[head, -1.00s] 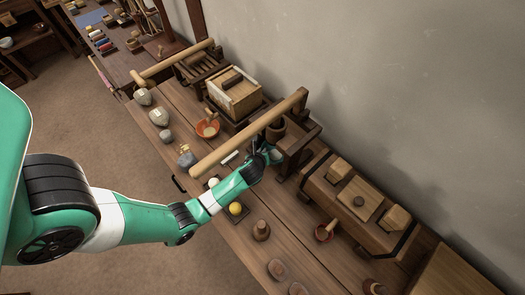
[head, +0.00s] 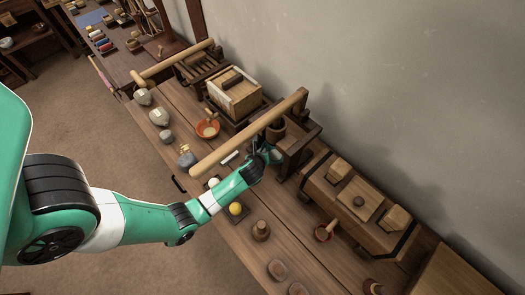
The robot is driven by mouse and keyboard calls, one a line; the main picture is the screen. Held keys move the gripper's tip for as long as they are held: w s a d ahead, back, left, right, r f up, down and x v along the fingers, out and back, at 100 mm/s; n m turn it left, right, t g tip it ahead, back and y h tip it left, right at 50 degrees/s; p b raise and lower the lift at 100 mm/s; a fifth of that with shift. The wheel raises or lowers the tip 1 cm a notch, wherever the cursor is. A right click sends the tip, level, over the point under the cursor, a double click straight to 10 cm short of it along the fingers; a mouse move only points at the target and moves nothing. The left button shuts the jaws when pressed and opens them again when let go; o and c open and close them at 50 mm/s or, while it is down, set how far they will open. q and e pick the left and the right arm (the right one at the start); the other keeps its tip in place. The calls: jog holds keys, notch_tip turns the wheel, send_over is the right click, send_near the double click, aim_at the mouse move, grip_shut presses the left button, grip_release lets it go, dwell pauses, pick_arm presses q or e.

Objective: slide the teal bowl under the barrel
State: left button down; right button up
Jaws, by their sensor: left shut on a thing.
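My left arm reaches across the bench from the left. Its gripper (head: 266,150) is at the front of a wooden stand, just below a small wooden barrel (head: 276,131) held in that stand. It is shut on a small blue-green thing (head: 275,156), which looks like the teal bowl, mostly hidden by the gripper. I cannot tell whether the bowl is directly under the barrel or just in front of it. My right gripper is not in view.
An orange bowl (head: 207,129) and a box press (head: 235,95) stand behind left. A yellow ball (head: 236,208) and a wooden weight (head: 261,231) are in front.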

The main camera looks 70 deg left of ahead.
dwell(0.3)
pick_arm(q)
jog(key=shift+s+d+p, duration=0.2)
jog(key=shift+s+p, duration=0.25)
jog(key=shift+p, duration=0.05)
jog(key=shift+s+d, duration=0.1)
jog(key=shift+s, duration=0.15)
jog(key=c, duration=0.9)
grip_release()
jog(key=shift+w, duration=0.1)
jog(key=p+v, duration=0.6)
jog(key=v, duration=0.1)
jog(key=shift+r, duration=0.2)
jog(key=shift+d, duration=0.1)
